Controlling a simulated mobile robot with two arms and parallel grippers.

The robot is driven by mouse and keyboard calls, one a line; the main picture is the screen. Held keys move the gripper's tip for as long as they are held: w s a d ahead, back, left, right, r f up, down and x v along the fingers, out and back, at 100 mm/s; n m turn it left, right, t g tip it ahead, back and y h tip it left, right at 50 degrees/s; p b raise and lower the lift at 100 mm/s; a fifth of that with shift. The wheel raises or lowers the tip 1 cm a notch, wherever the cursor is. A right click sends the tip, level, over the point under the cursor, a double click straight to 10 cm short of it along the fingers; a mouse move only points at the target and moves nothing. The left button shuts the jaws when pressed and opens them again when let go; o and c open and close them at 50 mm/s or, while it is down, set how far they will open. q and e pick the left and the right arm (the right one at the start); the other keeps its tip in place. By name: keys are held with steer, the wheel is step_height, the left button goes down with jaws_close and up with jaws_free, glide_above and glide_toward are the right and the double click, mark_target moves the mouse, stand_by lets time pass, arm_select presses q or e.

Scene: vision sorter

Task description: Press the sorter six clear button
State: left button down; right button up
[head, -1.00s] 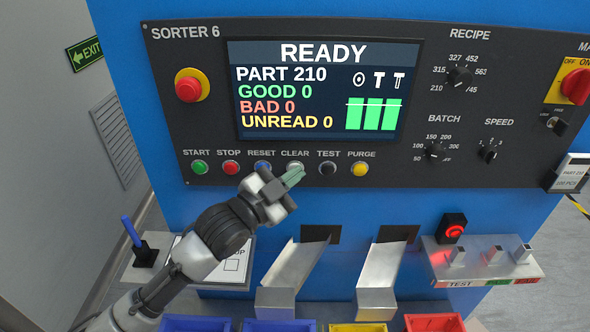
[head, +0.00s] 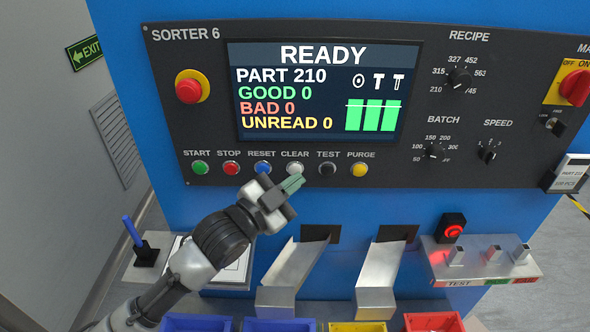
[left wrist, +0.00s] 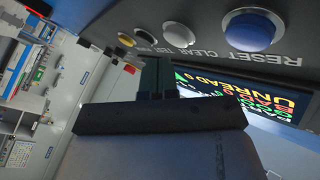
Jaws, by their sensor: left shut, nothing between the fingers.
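The clear button (head: 295,168) is a pale round button under the CLEAR label on the dark Sorter 6 panel. In the left wrist view the white clear button (left wrist: 178,35) shows beyond the fingertips, beside the large blue reset button (left wrist: 250,29). My left gripper (head: 292,184) is shut and empty, with its greenish fingertips just below the clear button in the head view. In the left wrist view its fingers (left wrist: 158,75) appear apart from the button. The screen (head: 320,90) reads READY, PART 210, with good, bad and unread at 0. My right gripper is not in view.
The stop (head: 231,168), test (head: 327,169) and purge (head: 359,169) buttons sit in the same row. A blue pen (head: 132,230) stands at left.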

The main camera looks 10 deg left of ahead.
arm_select(q)
steer(key=s, duration=0.1)
steer(key=s+p, duration=0.1)
steer(key=s, duration=0.1)
steer(key=s+d, duration=0.1)
steer(key=s, duration=0.1)
stand_by(0.9)
